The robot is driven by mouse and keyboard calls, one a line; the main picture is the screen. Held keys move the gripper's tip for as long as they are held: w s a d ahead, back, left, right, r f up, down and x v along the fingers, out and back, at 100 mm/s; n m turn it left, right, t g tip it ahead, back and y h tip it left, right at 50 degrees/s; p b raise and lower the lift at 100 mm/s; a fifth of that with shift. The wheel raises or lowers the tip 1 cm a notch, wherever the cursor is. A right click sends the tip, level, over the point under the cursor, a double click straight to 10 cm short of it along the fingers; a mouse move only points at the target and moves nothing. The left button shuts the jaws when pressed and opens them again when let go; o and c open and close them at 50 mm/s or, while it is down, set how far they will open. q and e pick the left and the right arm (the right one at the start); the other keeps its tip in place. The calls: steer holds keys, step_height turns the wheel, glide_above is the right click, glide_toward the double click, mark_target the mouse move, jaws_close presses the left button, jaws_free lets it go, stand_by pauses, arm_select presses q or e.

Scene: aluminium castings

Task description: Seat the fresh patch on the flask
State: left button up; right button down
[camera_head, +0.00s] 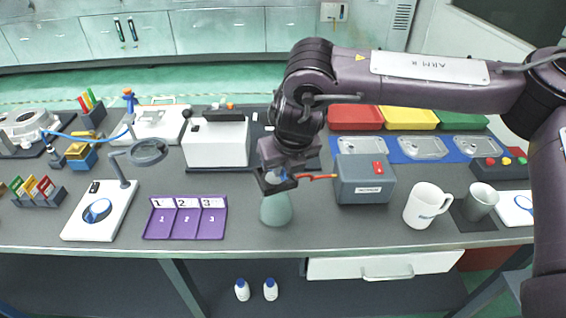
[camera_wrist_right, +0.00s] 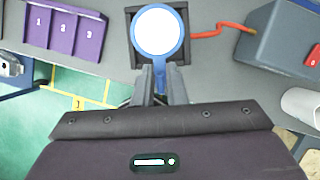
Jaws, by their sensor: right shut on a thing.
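My right gripper (camera_head: 277,176) is shut on the tab of a blue-rimmed round patch with a white face (camera_wrist_right: 158,29). The fingers (camera_wrist_right: 160,92) grip the tab in the right wrist view. In the head view the gripper is just above a grey-green, cone-shaped flask (camera_head: 276,210) on the table, and it hides the flask's top. In the wrist view the patch lies over a dark square plate (camera_wrist_right: 181,54). I cannot tell whether the patch touches what is beneath it. My left gripper is not in view.
A grey box (camera_head: 362,190) stands right of the flask, with a red cord (camera_head: 318,177) running toward the plate. A purple numbered tray (camera_head: 185,231) lies left. A white mug (camera_head: 424,205) stands right. The table is clear between the tray and flask.

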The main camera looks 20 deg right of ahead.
mark_target(284, 178)
steer(key=shift+f+b, duration=0.6)
steer(key=shift+f, duration=0.55)
steer(key=shift+f+b, duration=0.75)
steer(key=shift+f, duration=0.25)
stand_by(0.8)
steer(key=c, duration=1.4)
jaws_free()
steer(key=shift+s, duration=0.1)
steer(key=shift+s+r, duration=0.1)
steer(key=shift+r, duration=0.3)
steer(key=v, duration=0.7)
steer(key=shift+r, duration=0.1)
